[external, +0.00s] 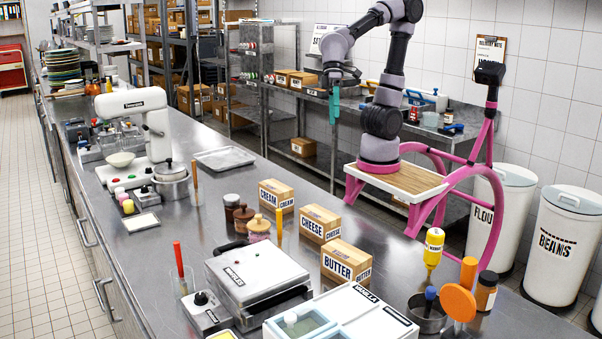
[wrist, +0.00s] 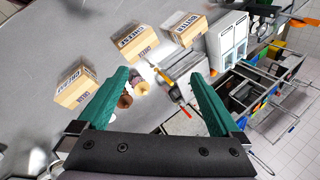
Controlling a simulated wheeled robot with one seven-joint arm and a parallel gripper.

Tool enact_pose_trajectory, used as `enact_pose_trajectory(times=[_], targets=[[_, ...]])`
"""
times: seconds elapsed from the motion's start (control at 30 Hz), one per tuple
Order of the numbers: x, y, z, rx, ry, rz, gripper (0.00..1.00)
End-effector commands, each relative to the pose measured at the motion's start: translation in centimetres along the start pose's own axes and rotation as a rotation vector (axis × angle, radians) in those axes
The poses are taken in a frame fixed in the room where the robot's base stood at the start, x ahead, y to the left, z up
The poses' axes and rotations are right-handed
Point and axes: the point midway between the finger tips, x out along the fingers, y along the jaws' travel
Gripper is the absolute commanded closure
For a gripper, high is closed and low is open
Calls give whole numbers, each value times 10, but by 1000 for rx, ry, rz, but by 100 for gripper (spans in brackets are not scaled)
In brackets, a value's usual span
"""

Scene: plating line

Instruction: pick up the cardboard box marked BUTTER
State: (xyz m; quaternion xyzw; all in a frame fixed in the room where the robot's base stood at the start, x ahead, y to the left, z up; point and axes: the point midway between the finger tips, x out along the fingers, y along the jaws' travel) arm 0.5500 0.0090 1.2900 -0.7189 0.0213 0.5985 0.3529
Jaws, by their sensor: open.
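The cardboard box marked BUTTER (external: 345,261) stands upright on the steel counter, nearest the camera in a row of three boxes. In the wrist view it is the box (wrist: 183,30) at the top, beside the white two-panel unit. The CHEESE box (external: 319,224) and CREAM box (external: 275,195) stand behind it in the external view. In the wrist view they are the middle box (wrist: 133,40) and the left box (wrist: 75,87). My gripper (external: 334,108) has teal fingers, hangs high and well away from the boxes, and is open and empty (wrist: 158,76).
A waffle maker (external: 255,273) stands left of the BUTTER box, and a white two-panel unit (external: 340,318) in front. A yellow bottle (external: 433,250) is to its right. Brown jars (external: 243,220) stand near the CHEESE box. Bare counter (external: 385,235) lies right of the boxes.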

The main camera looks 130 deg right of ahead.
Motion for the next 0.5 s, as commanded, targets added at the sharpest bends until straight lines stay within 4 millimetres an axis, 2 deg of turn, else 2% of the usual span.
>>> enact_pose_trajectory(times=[0.03, 0.2, 0.37, 0.5], targets=[[17, -8, -6, 46, -58, 0, 0], [71, -38, -19, 213, -237, -22, 0], [128, -61, -30, 383, -399, -39, 0], [181, -76, -38, 539, -535, -52, 0]])
